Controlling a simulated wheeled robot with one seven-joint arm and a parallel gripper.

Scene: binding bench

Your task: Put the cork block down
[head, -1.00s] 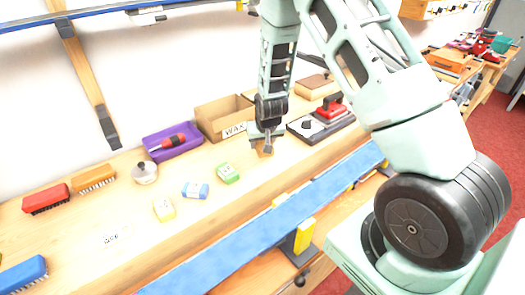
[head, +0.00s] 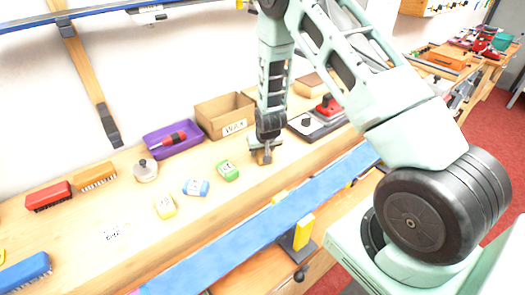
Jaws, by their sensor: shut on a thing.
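The cork block (head: 261,158) is a small brown piece low between the fingers of my gripper (head: 265,155), mostly hidden by them. My gripper is shut on it and points down over the wooden bench (head: 150,221). The block is at or just above the bench top; I cannot tell whether it touches. It is right of a green block (head: 228,170) and in front of the cardboard box marked WAX (head: 224,115).
A blue-and-white block (head: 196,188), a yellow block (head: 165,207) and a round lidded tin (head: 145,171) stand to the left. A purple tray (head: 173,140) holds a red tool. A long blue bar (head: 270,223) runs along the front edge. Bench space in front of the blocks is clear.

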